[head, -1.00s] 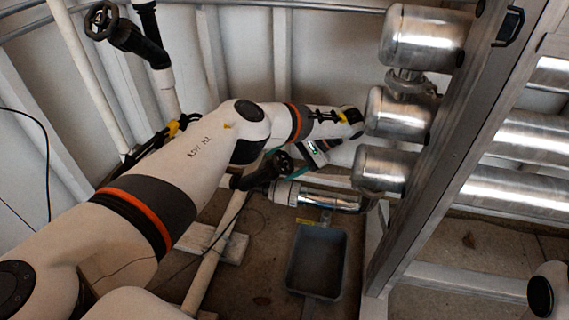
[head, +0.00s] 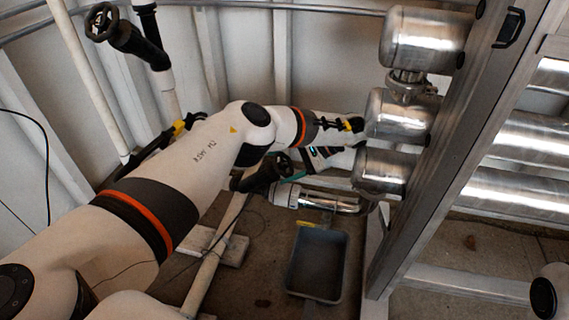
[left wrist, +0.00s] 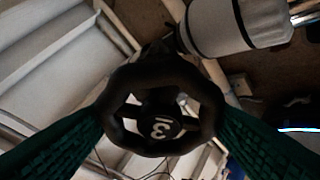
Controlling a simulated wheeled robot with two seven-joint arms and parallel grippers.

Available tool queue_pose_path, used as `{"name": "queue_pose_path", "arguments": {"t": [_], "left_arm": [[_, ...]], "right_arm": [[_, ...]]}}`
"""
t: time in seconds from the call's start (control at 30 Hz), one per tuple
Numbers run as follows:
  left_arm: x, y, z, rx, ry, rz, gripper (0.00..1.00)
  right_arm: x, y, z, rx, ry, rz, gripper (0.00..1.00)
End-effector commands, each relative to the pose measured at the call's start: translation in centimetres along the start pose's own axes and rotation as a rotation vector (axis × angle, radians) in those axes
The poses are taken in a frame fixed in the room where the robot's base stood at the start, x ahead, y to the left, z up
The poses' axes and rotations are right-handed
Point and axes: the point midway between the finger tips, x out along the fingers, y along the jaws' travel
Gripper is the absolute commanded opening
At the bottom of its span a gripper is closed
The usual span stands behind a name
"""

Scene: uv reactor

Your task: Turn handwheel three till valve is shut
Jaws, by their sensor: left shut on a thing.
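Handwheel three (left wrist: 160,112) is a black spoked wheel with a white 3 on its hub, large in the left wrist view. In the head view it is the dark wheel (head: 281,163) at the end of a short black valve body, partly hidden. My left gripper (left wrist: 160,122) has its green ribbed fingers on opposite sides of the wheel's rim, shut on it. In the head view my left arm reaches from the lower left, and the gripper (head: 293,166) is small beside the wheel. The valve's inside does not show. My right gripper is not in view.
Another black handwheel (head: 101,22) stands at the upper left. Polished steel vessels (head: 400,115) and a slanted metal post (head: 468,145) stand right of the wrist. A grey open bin (head: 342,275) lies on the floor below. White pipes and ribbed wall panels are behind.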

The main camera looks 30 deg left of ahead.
Motion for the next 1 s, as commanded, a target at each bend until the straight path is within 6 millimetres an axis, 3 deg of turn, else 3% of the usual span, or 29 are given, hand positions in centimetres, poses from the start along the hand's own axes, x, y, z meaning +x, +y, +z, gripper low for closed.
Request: {"name": "queue_pose_path", "arguments": {"t": [0.07,0.1,0.17,0.73,1.0], "left_arm": [[-0.13,-0.26,0.03,0.005,-0.003,-0.002,0.43],[-0.13,-0.27,0.03,0.005,-0.003,-0.002,0.7],[-0.12,-0.25,0.03,0.005,-0.002,-0.002,0.79],[0.01,-0.07,-0.01,-0.018,0.001,-0.008,0.79],[0.05,-0.02,-0.02,-0.257,0.002,-0.087,0.79]], "right_arm": [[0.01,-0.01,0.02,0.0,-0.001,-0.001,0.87],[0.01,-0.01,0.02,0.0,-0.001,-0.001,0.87],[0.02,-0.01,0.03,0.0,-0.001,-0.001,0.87],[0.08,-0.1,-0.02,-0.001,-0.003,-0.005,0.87],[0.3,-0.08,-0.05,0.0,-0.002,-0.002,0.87]]}}
